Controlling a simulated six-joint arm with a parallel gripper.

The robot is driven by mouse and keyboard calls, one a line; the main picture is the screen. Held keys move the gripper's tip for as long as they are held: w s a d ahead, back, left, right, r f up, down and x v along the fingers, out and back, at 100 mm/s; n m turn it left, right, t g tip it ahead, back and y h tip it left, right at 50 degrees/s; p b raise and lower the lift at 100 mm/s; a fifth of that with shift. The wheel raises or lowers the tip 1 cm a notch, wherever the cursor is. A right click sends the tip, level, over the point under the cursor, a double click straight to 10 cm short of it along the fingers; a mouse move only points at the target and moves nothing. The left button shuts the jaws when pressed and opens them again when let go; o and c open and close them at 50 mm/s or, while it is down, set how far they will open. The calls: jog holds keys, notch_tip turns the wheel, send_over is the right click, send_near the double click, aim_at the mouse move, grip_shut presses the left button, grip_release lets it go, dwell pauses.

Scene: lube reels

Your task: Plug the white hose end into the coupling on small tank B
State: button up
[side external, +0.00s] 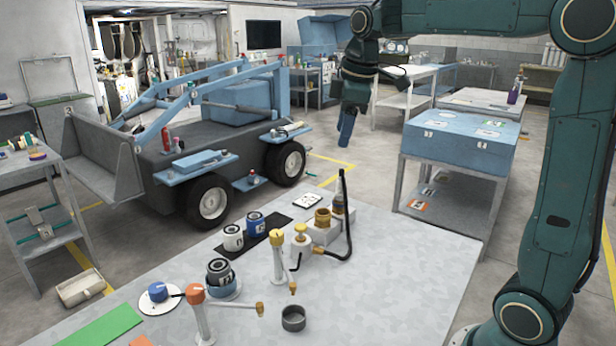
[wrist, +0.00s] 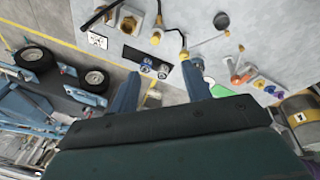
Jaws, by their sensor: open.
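My gripper (side external: 347,128) hangs open and empty in the air beyond the table's far edge; its two blue fingers (wrist: 163,69) also show in the wrist view. A white small tank (side external: 232,238) and a blue small tank (side external: 256,224) stand upright on a black mat, also seen between my fingers in the wrist view. A dark-topped can (side external: 219,270) stands on a blue dish. Their letters are too small to read, so I cannot tell which is tank B. A black hose (side external: 346,215) curves beside a brass fitting (side external: 322,217). I cannot pick out the white hose end for certain.
A yellow-topped post (side external: 277,255) and an orange-topped post (side external: 198,310) rise from the grey table (side external: 400,265). A dark cup (side external: 293,318) stands near the front. The table's right part is clear. A blue loader (side external: 200,135) is parked behind.

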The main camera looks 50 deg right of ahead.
jog(key=s+a+f+m+t, duration=0.1)
jog(key=s+a+f+m, duration=0.1)
jog(key=s, duration=0.5)
jog(key=s+a+f+m+t, duration=0.1)
jog(key=s+a+f+m, duration=0.1)
jog(key=s+a, duration=0.3)
jog(key=s+a+f+m, duration=0.3)
jog(key=s+f, duration=0.1)
jog(key=s, duration=0.5)
jog(key=shift+a+t+y, duration=0.25)
jog(key=shift+t+y, duration=0.15)
